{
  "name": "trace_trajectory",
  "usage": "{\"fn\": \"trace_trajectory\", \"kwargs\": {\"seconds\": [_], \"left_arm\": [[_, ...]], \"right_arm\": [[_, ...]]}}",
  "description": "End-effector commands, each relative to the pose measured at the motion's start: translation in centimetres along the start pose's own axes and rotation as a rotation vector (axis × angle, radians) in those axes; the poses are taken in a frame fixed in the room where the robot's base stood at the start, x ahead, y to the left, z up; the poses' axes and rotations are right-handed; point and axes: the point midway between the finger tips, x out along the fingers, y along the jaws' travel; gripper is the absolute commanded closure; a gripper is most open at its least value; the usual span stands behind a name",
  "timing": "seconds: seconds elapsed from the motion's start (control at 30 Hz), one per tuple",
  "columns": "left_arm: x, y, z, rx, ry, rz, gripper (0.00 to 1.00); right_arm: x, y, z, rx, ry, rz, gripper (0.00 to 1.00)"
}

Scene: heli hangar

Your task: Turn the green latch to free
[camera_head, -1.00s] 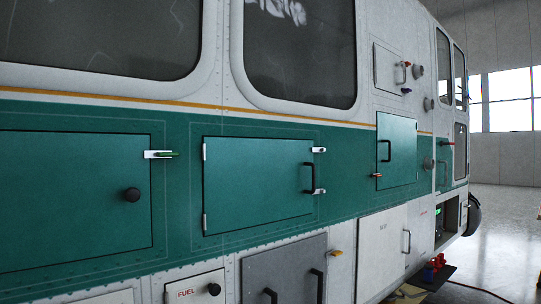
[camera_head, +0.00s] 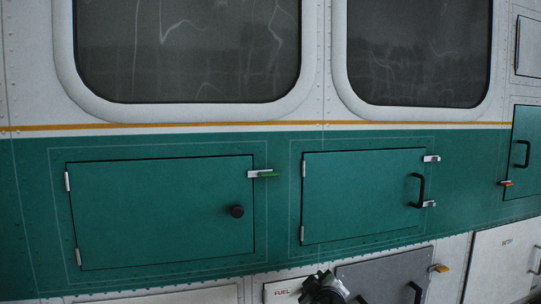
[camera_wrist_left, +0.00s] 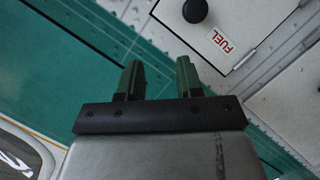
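The green latch (camera_head: 268,174) sits at the upper right edge of the left green hatch (camera_head: 150,210). Its light plate lies across the hatch edge and its green handle points level to the right. The hatch is shut flush, with a round black knob (camera_head: 237,211) below the latch. In the left wrist view my left gripper (camera_wrist_left: 158,75) is open, with its two greenish fingers apart and nothing between them. The latch does not show in that view. A dark mechanical part (camera_head: 325,288) shows at the bottom of the head view; I cannot tell which arm it belongs to.
A second green hatch (camera_head: 360,190) with a black handle is to the right. The FUEL panel (camera_head: 281,291) lies below, and it also shows in the left wrist view (camera_wrist_left: 245,25). A grey panel (camera_head: 385,277) is beside it. The wall before the latch is unobstructed.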

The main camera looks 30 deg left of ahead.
Motion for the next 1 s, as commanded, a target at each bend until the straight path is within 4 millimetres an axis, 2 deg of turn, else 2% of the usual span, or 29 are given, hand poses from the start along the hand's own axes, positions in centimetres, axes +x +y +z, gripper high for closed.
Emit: {"fn": "trace_trajectory", "kwargs": {"seconds": [0.03,0.1,0.2,0.3,0.4,0.53,1.0], "left_arm": [[-2.2,3.8,-5.4,-0.137,0.073,0.028,0.64],[-5.0,6.7,-10.9,-0.325,0.157,0.054,0.64],[-8.7,9.0,-16.9,-0.557,0.246,0.091,0.64],[-11.3,9.9,-20.7,-0.723,0.301,0.119,0.64],[-12.6,10.1,-22.5,-0.812,0.326,0.133,0.64],[-12.0,10.2,-23.4,-0.834,0.336,0.135,0.64],[-4.2,10.2,-26.2,-0.827,0.334,0.133,0.64]], "right_arm": [[-1.7,0.1,-0.1,-0.001,0.0,0.001,0.57],[-2.6,0.3,-0.2,-0.002,-0.001,0.003,0.57],[-3.6,0.5,-0.2,-0.003,-0.002,0.006,0.57],[-4.2,0.8,-0.1,-0.004,-0.003,0.009,0.57],[-4.5,0.8,-0.1,-0.005,-0.006,0.01,0.57],[-5.2,0.8,0.0,-0.005,-0.008,0.009,0.57],[-9.9,0.8,-0.4,-0.004,-0.009,0.008,0.57]]}}
